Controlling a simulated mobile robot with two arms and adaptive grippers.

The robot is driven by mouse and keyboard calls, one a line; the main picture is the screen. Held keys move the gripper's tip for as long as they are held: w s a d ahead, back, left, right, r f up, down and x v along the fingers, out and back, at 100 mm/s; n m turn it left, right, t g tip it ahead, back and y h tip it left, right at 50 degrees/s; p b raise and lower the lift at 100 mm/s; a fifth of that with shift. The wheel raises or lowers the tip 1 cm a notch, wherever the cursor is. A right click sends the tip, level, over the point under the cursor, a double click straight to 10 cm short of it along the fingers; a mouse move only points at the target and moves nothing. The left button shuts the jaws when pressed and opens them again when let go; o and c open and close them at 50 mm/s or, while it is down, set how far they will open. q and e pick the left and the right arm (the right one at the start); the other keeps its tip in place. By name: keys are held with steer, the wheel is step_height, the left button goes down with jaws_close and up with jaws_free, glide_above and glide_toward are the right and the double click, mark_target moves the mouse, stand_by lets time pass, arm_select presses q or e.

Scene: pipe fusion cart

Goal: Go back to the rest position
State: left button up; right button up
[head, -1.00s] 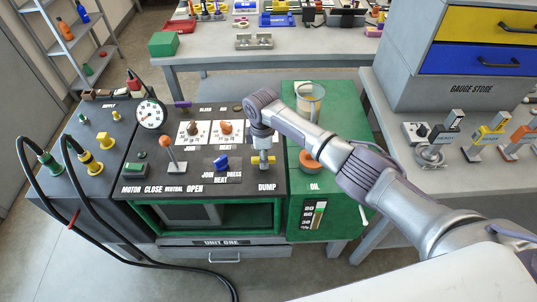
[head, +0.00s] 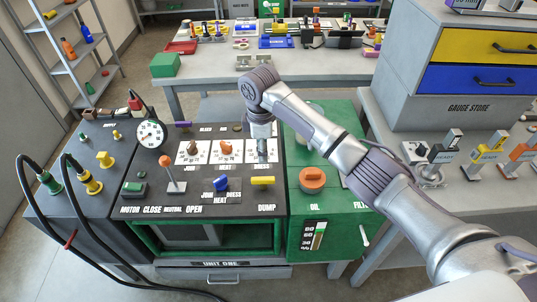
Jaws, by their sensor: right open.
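My right gripper (head: 262,152) hangs at the end of my right arm, which comes in from the lower right. It points down over the right part of the black control panel (head: 150,195), in front of the right white dial card. Its fingers look small and empty. The yellow DUMP handle (head: 263,181) lies below it, apart from it in the picture. My left gripper is not in view.
The green oil unit with an orange cap (head: 312,178) stands right of the panel, partly behind my arm. A gauge store cabinet (head: 470,75) and grey bench stand at the right. Black hoses (head: 100,240) run down the left. A table (head: 205,77) with several items is behind.

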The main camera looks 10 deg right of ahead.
stand_by(0.4)
steer(key=s+a+f+m+t+y, duration=0.1)
steer(key=s+a+f+m+y, duration=0.25)
steer(key=s+f, duration=0.95)
steer(key=s+d+r+m+t+h, duration=0.15)
steer(key=s+d+m, duration=0.4)
steer(key=s, duration=0.55)
steer(key=s+d+r+m+t+h, duration=0.1)
steer(key=s+d+r+m+h, duration=0.1)
steer(key=s+d+m, duration=0.6)
step_height(320, 180, down, 24)
steer(key=s+a+r+n+g, duration=0.1)
steer(key=s+a+n, duration=0.2)
steer(key=s+d+f, duration=0.2)
steer(key=s+f, duration=0.6)
steer(key=f, duration=0.1)
steer(key=s+d+f+g, duration=0.1)
steer(key=s+d+f, duration=0.1)
steer(key=s+f, duration=0.7)
steer(key=shift+f+n, duration=0.3)
steer(key=shift+f, duration=0.1)
